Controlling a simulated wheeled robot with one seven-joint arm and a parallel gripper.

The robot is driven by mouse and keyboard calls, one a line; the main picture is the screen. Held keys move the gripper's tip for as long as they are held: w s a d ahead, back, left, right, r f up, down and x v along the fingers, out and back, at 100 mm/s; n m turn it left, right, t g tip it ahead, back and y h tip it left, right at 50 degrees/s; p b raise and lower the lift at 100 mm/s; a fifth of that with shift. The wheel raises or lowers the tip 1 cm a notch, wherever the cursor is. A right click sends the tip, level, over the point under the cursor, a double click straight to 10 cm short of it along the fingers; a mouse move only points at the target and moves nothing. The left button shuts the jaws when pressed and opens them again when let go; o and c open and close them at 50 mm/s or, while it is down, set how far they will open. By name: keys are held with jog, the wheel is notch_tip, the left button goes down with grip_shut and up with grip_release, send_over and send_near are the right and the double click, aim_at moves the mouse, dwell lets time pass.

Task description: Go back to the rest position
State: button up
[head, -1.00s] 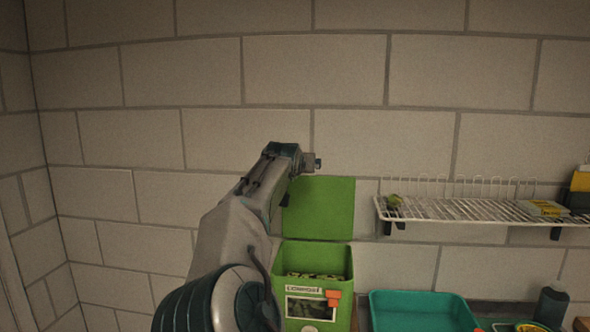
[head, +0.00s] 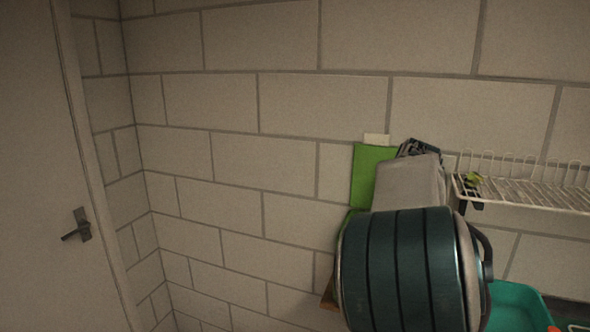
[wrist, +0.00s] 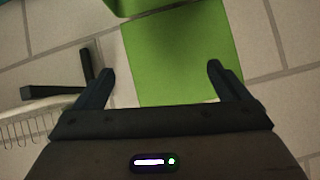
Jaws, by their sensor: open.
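My gripper (wrist: 160,82) shows in the wrist view with its two dark fingers spread apart and nothing between them. Behind the fingers are the block wall and a green square panel (wrist: 185,60). In the head view my arm covers part of the green panel (head: 368,172), and the gripper's fingers are hidden there.
A teal tray (head: 520,305) sits below. A door with a dark handle (head: 77,225) is at left. The wall between is bare.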

jog(key=s+a+f+n+g+y, duration=0.1)
jog(key=s+a+f, duration=0.3)
jog(key=s, duration=0.8)
jog(key=s+a+f+n+g+y, duration=0.1)
jog(key=s+a+f+n+g, duration=0.2)
jog(key=s, duration=1)
jog(key=s+a+f+n+g+y, duration=0.1)
jog(key=s+a+f+n+g, duration=0.1)
jog(key=s+a+f, duration=0.5)
jog(key=s+f, duration=0.1)
jog(key=s, duration=0.4)
jog(key=shift+s+f, duration=0.35)
jog(key=shift+s, duration=0.05)
